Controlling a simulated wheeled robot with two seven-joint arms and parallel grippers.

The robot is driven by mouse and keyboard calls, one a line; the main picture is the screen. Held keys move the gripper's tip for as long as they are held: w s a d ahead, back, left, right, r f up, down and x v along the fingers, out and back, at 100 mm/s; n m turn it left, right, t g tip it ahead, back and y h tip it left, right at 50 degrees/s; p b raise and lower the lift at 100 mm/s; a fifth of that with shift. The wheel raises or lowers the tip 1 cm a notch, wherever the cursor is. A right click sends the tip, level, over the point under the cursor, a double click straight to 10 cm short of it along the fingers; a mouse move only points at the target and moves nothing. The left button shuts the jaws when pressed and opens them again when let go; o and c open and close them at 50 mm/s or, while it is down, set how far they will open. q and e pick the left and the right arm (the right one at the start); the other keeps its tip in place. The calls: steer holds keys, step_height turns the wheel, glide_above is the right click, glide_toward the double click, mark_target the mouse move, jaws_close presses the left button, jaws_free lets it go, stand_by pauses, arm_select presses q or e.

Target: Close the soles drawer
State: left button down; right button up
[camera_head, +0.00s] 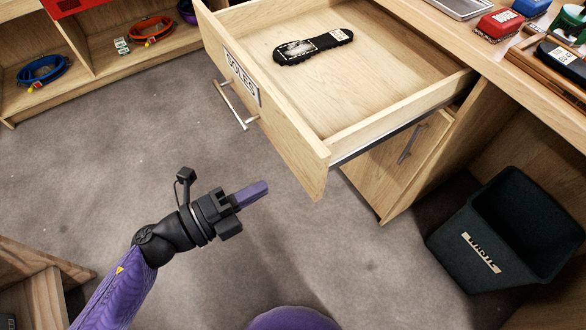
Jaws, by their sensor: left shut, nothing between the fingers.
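The soles drawer (290,125) is a light wooden drawer standing well open from the workbench, with a "SOLES" label (241,77) on its front panel. A metal bar handle (233,106) sits below the label. A black shoe sole (313,46) with a white tag lies inside the drawer. My left gripper (262,187) is shut and empty. It is in front of the drawer, below the handle in the picture and apart from the front panel. My right gripper is not in view.
A dark "WASTE" bin (479,254) stands on the floor at the lower right. A cabinet door (398,160) is below the drawer. The bench top (470,45) holds several items at the upper right. Shelves with coiled straps (42,72) are at the upper left. The grey floor (110,150) between is clear.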

mark_target(304, 166)
arm_select(q)
steer(key=x, duration=0.6)
steer(key=shift+b, duration=0.4)
steer(key=shift+w+d, duration=0.25)
steer(key=shift+d, duration=0.05)
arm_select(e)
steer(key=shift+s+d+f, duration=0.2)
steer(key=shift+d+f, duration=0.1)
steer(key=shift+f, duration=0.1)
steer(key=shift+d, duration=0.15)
